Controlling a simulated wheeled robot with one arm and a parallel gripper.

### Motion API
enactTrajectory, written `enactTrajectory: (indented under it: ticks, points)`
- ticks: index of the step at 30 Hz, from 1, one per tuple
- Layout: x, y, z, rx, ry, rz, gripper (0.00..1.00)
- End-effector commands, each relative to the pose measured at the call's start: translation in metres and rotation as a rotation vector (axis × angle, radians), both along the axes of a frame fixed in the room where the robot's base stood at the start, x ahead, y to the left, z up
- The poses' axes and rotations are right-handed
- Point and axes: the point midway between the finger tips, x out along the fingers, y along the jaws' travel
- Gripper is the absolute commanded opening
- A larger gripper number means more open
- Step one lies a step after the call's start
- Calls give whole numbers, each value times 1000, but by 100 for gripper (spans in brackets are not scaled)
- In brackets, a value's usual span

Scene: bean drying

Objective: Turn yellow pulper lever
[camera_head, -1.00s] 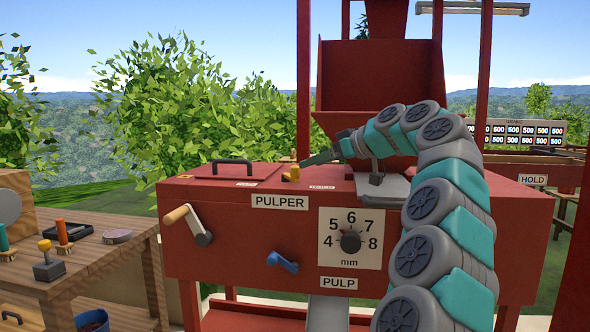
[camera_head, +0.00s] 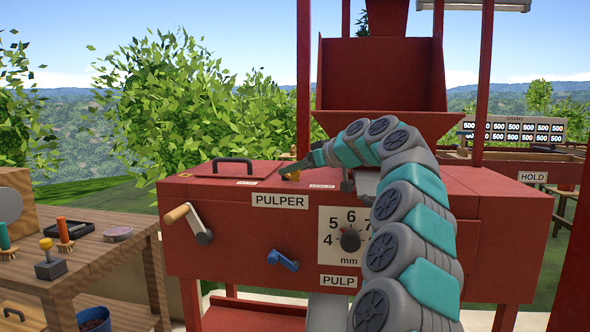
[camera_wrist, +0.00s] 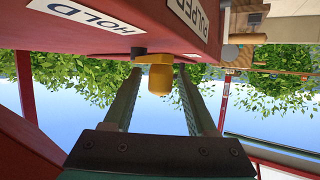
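The yellow pulper lever (camera_head: 293,176) stands on top of the red pulper (camera_head: 215,276), near its back-left area, partly covered by my gripper (camera_head: 288,170). In the wrist view, which is upside down, the yellow lever (camera_wrist: 160,79) hangs from the red surface between the two fingers of my gripper (camera_wrist: 158,72). The fingers are open, one on each side of the lever, with a visible gap to each. The lever has a yellow knob and a dark pivot beside it.
A wooden-handled crank (camera_head: 188,221), a blue lever (camera_head: 282,260) and a dial (camera_head: 350,240) are on the pulper's front. A black handle (camera_head: 232,161) lies left of the yellow lever. The red hopper (camera_head: 380,85) rises behind my arm. A wooden bench (camera_head: 110,258) stands at left.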

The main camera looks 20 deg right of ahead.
Motion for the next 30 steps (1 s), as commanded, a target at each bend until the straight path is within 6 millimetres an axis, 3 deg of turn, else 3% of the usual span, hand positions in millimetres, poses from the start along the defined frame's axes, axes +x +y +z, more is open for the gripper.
enactTrajectory:
  ticks: [1, 15, 30]
  points:
    - [0, 0, 0, 0, 0, 0, 50]
    - [0, 0, 0, 0, 0, 0, 0]
    - [0, 0, 0, 0, 1, 0, 0]
